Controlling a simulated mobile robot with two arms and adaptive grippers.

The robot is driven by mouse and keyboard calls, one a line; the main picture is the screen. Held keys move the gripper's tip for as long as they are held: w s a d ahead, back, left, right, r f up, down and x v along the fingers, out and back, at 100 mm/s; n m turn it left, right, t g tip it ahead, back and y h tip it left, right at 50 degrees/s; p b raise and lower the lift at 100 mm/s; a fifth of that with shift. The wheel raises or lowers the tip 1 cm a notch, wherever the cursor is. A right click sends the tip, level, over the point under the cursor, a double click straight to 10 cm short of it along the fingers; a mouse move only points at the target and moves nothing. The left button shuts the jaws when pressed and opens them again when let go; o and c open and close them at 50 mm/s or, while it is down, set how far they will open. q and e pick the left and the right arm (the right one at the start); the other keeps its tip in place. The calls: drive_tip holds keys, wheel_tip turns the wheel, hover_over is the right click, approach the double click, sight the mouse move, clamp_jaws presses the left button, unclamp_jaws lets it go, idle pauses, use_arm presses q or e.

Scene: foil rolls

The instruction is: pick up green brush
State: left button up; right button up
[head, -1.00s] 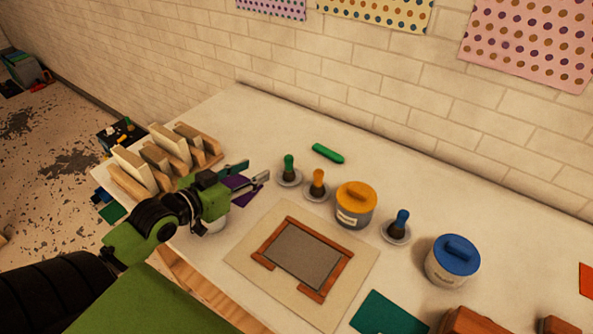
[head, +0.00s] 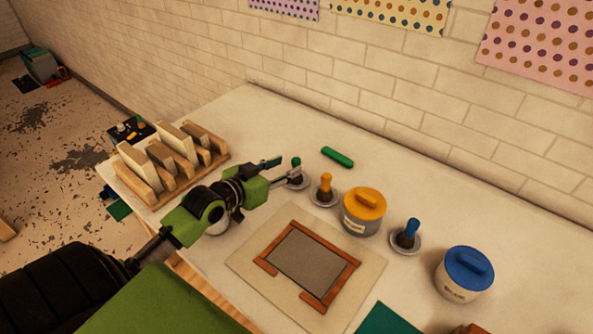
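The green brush (head: 296,163) stands upright on a small grey dish at the back of the table, left of the orange brush (head: 325,182). My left gripper (head: 286,168) reaches in from the left, its two fingers apart and their tips right at the green brush. The near finger overlaps the lower part of the brush and hides some of its dish. I cannot tell whether either finger touches it. My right gripper is not in view.
A wooden rack (head: 147,187) with upright blocks stands left of my arm. An orange-lidded pot (head: 364,222), a blue brush (head: 408,234) and a blue-lidded pot (head: 463,281) stand to the right. A green roll (head: 337,157) lies behind. A framed mat (head: 306,263) lies in front.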

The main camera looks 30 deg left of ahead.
sight(293, 163)
use_arm(q)
drive_tip(key=shift+p+x, duration=0.8)
drive_tip(key=shift+x, duration=1.6)
drive_tip(key=shift+w+d, duration=0.15)
drive_tip(key=shift+w, duration=0.2)
drive_tip(key=shift+f, duration=0.1)
clamp_jaws()
